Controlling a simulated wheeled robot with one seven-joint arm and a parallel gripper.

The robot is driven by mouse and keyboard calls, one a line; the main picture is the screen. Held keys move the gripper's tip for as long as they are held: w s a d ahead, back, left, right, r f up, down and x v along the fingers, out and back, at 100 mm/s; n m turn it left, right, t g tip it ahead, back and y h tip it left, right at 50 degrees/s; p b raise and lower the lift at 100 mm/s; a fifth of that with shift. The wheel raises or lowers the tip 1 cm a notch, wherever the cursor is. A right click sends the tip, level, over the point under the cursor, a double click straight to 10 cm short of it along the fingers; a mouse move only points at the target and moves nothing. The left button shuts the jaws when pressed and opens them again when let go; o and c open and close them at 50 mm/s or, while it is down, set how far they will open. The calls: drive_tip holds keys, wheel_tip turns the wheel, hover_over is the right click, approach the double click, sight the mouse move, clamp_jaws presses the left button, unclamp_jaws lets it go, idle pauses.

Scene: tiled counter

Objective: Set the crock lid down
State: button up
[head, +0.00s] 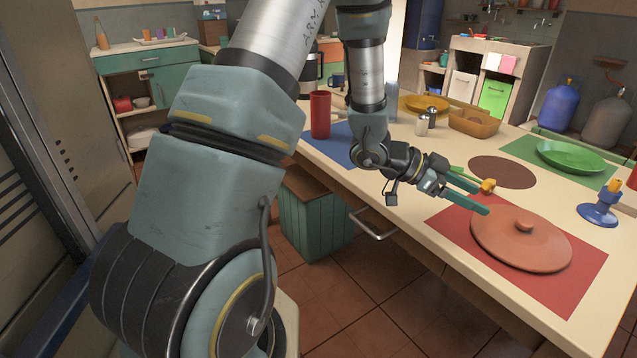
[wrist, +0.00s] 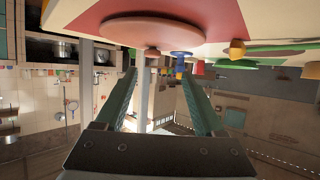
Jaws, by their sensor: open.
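The crock lid (head: 507,248) is a flat round terracotta disc with a small knob (head: 525,225) on top. It lies knob up on the red mat (head: 575,290) at the right of the counter. My gripper (head: 485,199) is open and empty, just left of the lid and its fingers point toward it. In the wrist view the picture is upside down; the lid (wrist: 150,29) shows beyond the open fingers (wrist: 162,100), apart from them. No crock shows with the lid.

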drive_tip(key=w+a+n+t, duration=0.1)
drive_tip(key=w+a, duration=0.1)
drive_tip(key=w+a+n+t+y, duration=0.1)
drive_tip(key=w+a+t, duration=0.1)
drive_tip(key=w, duration=0.1)
drive_tip(key=w+a+n+t+y, duration=0.1)
drive_tip(key=w+a+t, duration=0.1)
drive_tip(key=w, duration=0.1)
drive_tip(key=shift+w+r, duration=0.15)
drive_tip(key=shift+r, duration=0.05)
drive_tip(key=w+a+n+y, duration=0.1)
drive_tip(key=a, duration=0.1)
drive_tip(key=w+a+n+t+y, duration=0.1)
drive_tip(key=w+a, duration=0.1)
drive_tip(key=w+a+n+t+y, duration=0.1)
drive_tip(key=a, duration=0.2)
drive_tip(key=shift+w+r, duration=0.15)
drive_tip(key=shift+r, duration=0.05)
drive_tip(key=s+a+r+n+y, duration=0.1)
drive_tip(key=a+n+y, duration=0.3)
drive_tip(key=a, duration=0.6)
drive_tip(key=s+a+n+y, duration=0.2)
drive_tip(key=a+n+y, duration=0.15)
drive_tip(key=a, duration=0.65)
drive_tip(key=s+a+n+g, duration=0.3)
drive_tip(key=s+a+n, duration=0.2)
drive_tip(key=s, duration=0.4)
drive_tip(key=shift+r, duration=0.4)
